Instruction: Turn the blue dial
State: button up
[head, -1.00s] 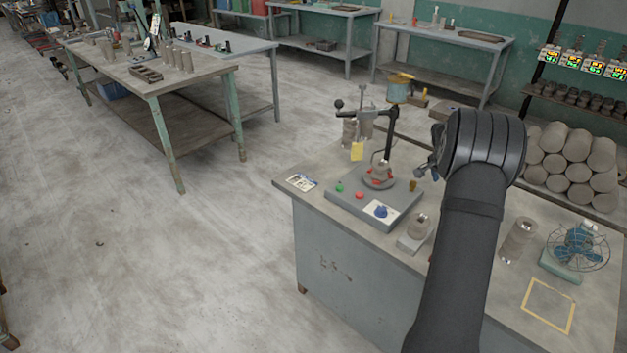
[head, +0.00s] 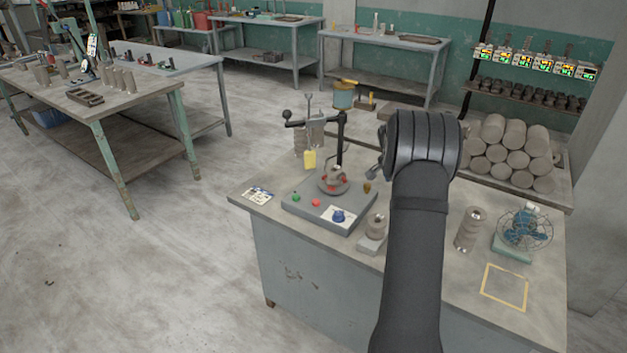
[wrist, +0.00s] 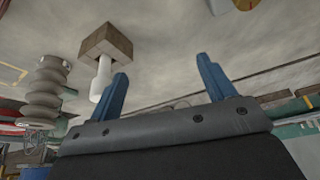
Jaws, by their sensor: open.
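The blue dial (head: 338,216) sits on a white plate at the front right corner of the grey machine base (head: 300,205) in the head view. Red and green buttons are to its left. My gripper is mostly hidden behind my own arm in the head view, to the right of and above the dial in the picture. In the wrist view my gripper (wrist: 166,84) shows two blue fingers, spread apart with nothing held between them. I cannot make out the dial in the wrist view.
A blue fan (head: 524,230) and yellow taped square (head: 504,288) are further right. A brown block with a white stem (wrist: 105,45) shows in the wrist view.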

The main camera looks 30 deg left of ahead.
jog(key=c, duration=0.4)
jog(key=shift+s+a+r, duration=0.15)
jog(key=shift+a, duration=0.05)
jog(key=shift+c, duration=0.9)
notch_tip(320, 180, up, 11)
jog(key=n+g+y, duration=0.1)
jog(key=n+g, duration=0.3)
jog(key=n, duration=1.5)
send_over(338, 212)
notch_tip(338, 212, down, 17)
jog(key=shift+f, duration=0.2)
jog(key=c, duration=1)
